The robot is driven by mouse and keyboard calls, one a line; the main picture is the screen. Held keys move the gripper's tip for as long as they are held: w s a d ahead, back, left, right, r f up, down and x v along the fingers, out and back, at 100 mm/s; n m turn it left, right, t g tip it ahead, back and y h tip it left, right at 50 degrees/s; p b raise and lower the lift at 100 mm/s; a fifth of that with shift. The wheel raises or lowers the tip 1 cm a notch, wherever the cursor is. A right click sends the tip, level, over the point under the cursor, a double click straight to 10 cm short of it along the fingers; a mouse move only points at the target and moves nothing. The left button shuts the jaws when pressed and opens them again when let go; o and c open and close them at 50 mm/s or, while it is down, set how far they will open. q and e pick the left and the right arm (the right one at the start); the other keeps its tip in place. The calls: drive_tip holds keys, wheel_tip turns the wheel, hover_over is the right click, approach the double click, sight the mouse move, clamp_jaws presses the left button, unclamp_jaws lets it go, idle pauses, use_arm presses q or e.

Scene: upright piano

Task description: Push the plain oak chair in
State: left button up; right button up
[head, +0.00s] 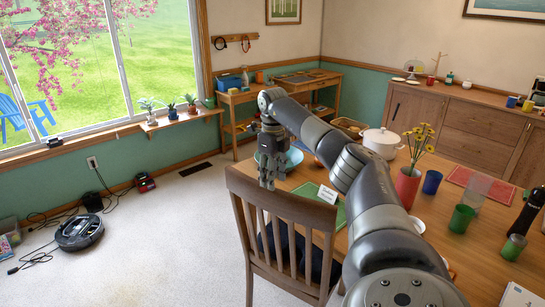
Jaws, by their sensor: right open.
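The oak chair (284,207) stands at the left side of the dining table (330,158), with its slatted back towards me. A dark blue seat or cushion shows between its slats. My right arm reaches across the table from the lower right and hides part of the table and the chair's right side. My right gripper (267,184) points down with its fingers open, at the top rail of the chair back. I cannot tell whether the fingers touch the rail. My left gripper is not in view.
The table holds a green placemat with a card (327,194), a white pot (381,142), a red vase of yellow flowers (408,185) and several cups. A robot vacuum (79,232) and cables lie on the carpet at left. Carpet left of the chair is clear.

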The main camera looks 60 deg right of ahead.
drive_tip(key=shift+r, duration=1.7)
